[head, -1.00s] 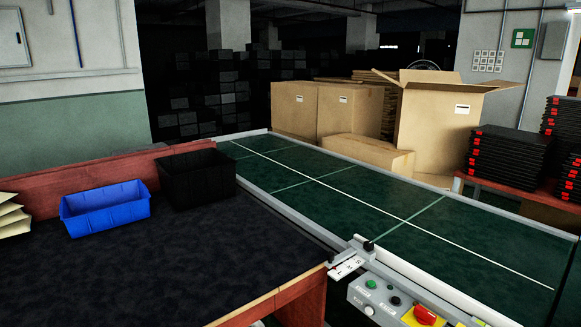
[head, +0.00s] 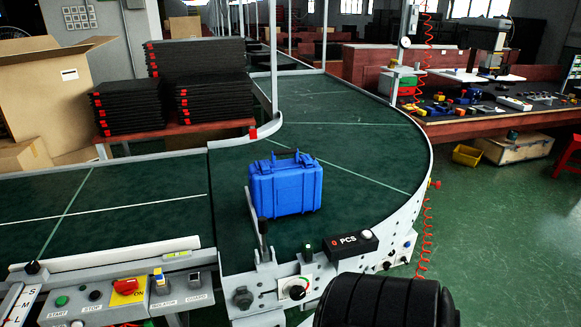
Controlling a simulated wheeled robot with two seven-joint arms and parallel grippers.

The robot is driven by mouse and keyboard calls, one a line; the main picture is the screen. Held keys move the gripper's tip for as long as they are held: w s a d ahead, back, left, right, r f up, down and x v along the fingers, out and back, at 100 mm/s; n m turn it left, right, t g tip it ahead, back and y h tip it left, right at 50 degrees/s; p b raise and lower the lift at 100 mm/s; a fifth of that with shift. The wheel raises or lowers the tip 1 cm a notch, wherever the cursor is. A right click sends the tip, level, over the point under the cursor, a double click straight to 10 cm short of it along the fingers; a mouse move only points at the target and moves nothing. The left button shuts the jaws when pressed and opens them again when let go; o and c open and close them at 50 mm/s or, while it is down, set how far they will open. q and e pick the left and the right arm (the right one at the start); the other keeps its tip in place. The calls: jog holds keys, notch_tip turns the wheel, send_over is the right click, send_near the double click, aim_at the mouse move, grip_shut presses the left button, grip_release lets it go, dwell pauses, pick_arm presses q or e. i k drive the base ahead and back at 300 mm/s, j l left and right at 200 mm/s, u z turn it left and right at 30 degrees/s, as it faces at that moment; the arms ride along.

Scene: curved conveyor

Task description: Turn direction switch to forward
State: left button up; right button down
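The curved conveyor's front frame (head: 262,284) carries several controls. They are an upright black lever (head: 263,237), a round black knob (head: 243,298), a white dial with a red mark (head: 296,291) and a small black switch (head: 307,252). Labels are too small to read, so I cannot tell which control is the direction switch or how it is set. Neither of my grippers is in view. A black rounded part, apparently of my own arm, fills the bottom edge right of the dial and hides the floor there.
A blue case (head: 286,184) stands on the green curved belt (head: 350,150). The straight conveyor's panel at left has a red emergency button on yellow (head: 126,287). Black trays (head: 205,90) are stacked behind. Green floor is open at right.

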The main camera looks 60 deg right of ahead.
aim_at(387, 264)
jog(key=z, duration=2.9)
jog(key=i+l+u, duration=0.1)
jog(key=i+l, duration=0.35)
jog(key=l, duration=0.2)
jog(key=i+l+u, duration=0.15)
jog(key=l, duration=0.2)
jog(key=i+l, duration=0.25)
jog(key=i+l+u, duration=0.15)
jog(key=l, duration=0.3)
